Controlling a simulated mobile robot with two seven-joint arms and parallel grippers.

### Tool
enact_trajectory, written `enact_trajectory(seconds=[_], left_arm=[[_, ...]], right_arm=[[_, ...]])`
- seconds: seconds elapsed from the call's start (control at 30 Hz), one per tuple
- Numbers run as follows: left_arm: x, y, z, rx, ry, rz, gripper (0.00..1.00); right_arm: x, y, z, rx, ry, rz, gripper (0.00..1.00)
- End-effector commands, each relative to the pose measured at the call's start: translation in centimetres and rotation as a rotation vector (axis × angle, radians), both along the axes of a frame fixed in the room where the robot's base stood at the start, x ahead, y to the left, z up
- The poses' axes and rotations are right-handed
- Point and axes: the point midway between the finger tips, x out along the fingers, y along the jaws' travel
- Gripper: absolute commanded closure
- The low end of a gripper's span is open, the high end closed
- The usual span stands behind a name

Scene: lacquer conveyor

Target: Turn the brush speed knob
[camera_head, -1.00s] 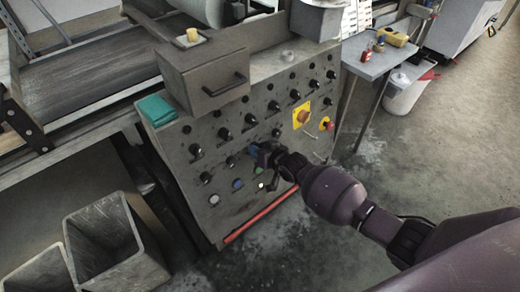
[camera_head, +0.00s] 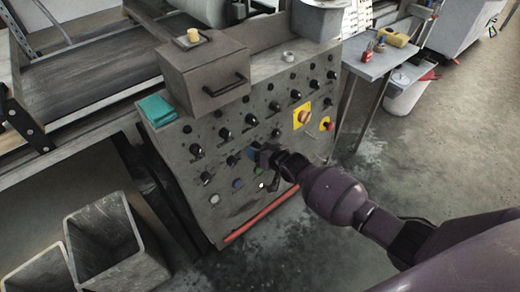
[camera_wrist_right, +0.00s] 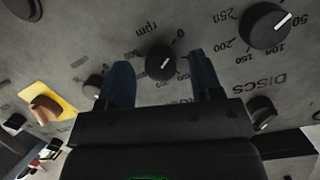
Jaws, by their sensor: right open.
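The control panel (camera_head: 225,165) is a grey sloped front with rows of black knobs. In the right wrist view, a black knob (camera_wrist_right: 160,62) with a white pointer line sits between my right gripper's fingers (camera_wrist_right: 163,80). Its scale shows "rpm" and "0", but the fingers hide its name label, so I cannot read whether it is the brush speed knob. The dark blue fingers are open, with a gap on each side of the knob. In the head view, my right gripper (camera_head: 256,153) is at the panel's middle and hides that knob. My left gripper is out of view.
A knob marked "DISCS" (camera_wrist_right: 268,25) and a yellow-backed switch (camera_wrist_right: 47,107) are nearby. Empty grey bins (camera_head: 105,245) stand at lower left.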

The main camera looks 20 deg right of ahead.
Motion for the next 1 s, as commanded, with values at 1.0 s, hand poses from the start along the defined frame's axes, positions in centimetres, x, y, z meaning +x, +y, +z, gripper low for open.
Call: enact_trajectory(seconds=[1.0], left_arm=[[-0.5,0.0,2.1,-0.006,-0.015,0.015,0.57]], right_arm=[[-9.2,-3.3,4.1,-0.001,-0.001,-0.001,0.41]])
